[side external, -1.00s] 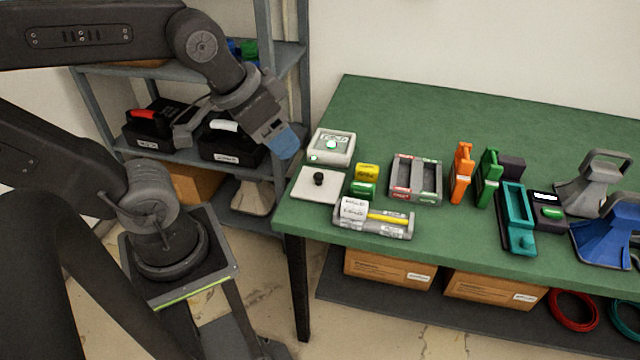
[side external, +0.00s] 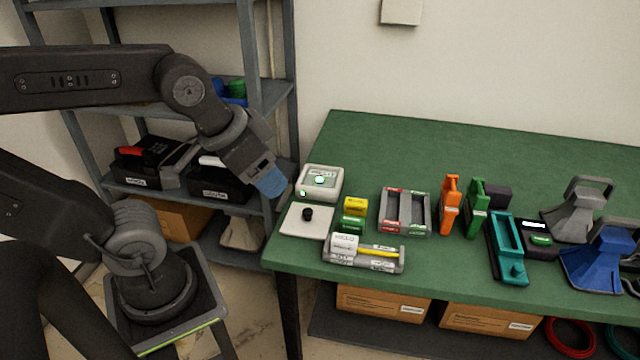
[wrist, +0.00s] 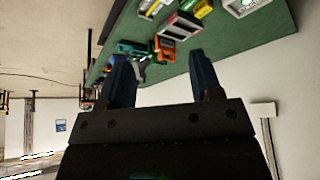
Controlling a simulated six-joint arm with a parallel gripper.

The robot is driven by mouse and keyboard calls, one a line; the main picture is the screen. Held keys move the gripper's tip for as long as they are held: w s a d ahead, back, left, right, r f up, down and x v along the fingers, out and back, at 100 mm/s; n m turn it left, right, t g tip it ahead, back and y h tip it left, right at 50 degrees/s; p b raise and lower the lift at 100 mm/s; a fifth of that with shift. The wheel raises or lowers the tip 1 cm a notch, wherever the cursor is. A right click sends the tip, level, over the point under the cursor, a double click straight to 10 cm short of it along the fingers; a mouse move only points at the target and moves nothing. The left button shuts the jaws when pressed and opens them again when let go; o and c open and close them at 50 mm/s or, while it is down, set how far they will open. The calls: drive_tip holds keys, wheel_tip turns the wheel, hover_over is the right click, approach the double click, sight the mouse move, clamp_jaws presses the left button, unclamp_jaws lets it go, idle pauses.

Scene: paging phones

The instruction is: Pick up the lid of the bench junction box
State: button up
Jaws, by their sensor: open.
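A flat, pale square plate with a round black knob, which looks like the lid (side external: 291,222), lies at the left end of the green table in the side view. I cannot tell what is under it. A pale box with green lights (side external: 320,183) stands just behind it. My gripper (side external: 270,183) is above and left of the plate in the side view, beyond the table's left edge, with blue fingertips angled down. In the wrist view my gripper (wrist: 162,78) has its two dark blue fingers wide apart with nothing between them. The knob does not show clearly in the wrist view.
Right of the plate are yellow and green blocks (side external: 355,207), a grey holder with a yellow rod (side external: 363,254) and a grey tray (side external: 404,230). Orange, green and teal holders stand farther right. A shelf (side external: 190,105) stands behind my arm. The table's back (side external: 400,145) is clear.

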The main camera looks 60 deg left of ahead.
drive_tip(key=n+g, duration=0.6)
drive_tip(key=n, duration=1.2)
hover_over(308, 210)
drive_tip(key=f, duration=2.2)
drive_tip(key=shift+s+a+f, duration=0.1)
drive_tip(key=shift+s+f, duration=0.1)
drive_tip(key=shift+s, duration=0.15)
drive_tip(key=shift+w+f, duration=0.15)
drive_tip(key=shift+f, duration=1.35)
drive_tip(key=shift+w+f, duration=0.15)
drive_tip(key=shift+f, duration=1.3)
drive_tip(key=c, duration=1)
